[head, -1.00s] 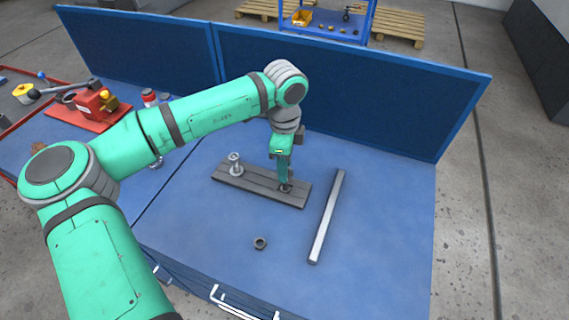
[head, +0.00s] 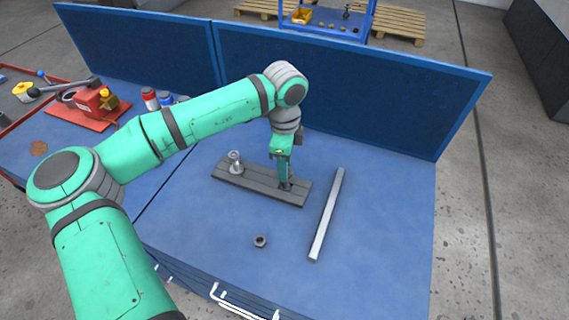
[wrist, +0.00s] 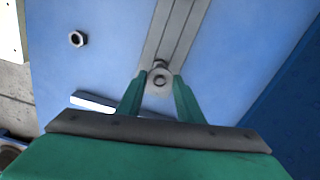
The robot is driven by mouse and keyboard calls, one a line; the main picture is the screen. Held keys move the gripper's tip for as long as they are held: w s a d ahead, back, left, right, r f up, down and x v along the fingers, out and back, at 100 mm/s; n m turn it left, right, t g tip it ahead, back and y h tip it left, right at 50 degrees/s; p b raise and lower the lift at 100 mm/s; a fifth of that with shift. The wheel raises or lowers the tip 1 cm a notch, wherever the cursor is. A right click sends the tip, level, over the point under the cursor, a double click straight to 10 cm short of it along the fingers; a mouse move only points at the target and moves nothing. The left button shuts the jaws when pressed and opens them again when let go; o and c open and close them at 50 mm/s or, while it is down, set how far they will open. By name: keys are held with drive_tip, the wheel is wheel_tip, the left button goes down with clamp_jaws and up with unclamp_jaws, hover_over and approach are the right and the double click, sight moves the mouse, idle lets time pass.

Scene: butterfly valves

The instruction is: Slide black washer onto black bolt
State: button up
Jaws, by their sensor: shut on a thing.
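My gripper (head: 286,184) points down over the right part of the dark grooved plate (head: 260,190). In the wrist view its fingers (wrist: 159,82) are closed on the sides of the washer (wrist: 160,88), a grey ring there. A dark bolt-like piece (wrist: 160,64) shows just beyond the ring, over the plate (wrist: 186,25). I take it for the black bolt. I cannot tell whether the ring is around the bolt or only beside it. In the head view the fingers hide most of this spot.
A dark nut (head: 260,241) lies in front, and a long silver bar (head: 327,215) lies to the right. A blue panel (head: 350,85) closes off the back. The front right of the bench is clear.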

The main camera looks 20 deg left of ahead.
drive_tip(key=o, duration=1.1)
drive_tip(key=shift+o, duration=0.2)
wheel_tip(320, 180, up, 11)
drive_tip(key=shift+s+f, duration=0.1)
drive_tip(key=shift+f, duration=0.05)
